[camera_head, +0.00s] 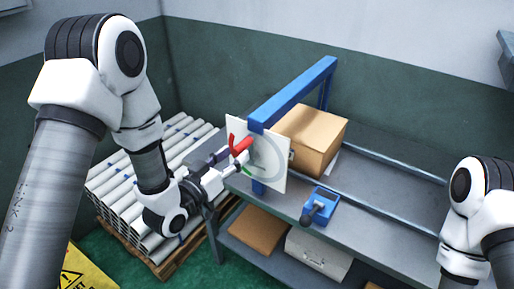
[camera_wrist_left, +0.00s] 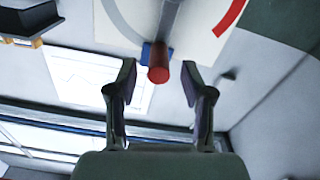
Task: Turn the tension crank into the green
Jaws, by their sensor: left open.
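The white dial panel (camera_head: 270,178) stands upright at the near end of the blue frame. It carries a red arc, a grey arc and a small green stretch at its lower left. The crank's red handle (camera_head: 241,146) sticks out from the panel. In the left wrist view the red handle (camera_wrist_left: 158,76) sits at the end of a grey bar, between and slightly beyond my fingertips. My left gripper (camera_head: 238,165) is open, its fingers (camera_wrist_left: 159,82) on either side of the handle with gaps. My right gripper is out of view.
A cardboard box (camera_head: 312,138) and a blue device with a dark knob (camera_head: 320,205) rest on the grey bench (camera_head: 375,222). The blue frame (camera_head: 295,93) rises above the panel. White tubes (camera_head: 115,190) are stacked on a pallet at left. A yellow sign (camera_head: 85,272) is below.

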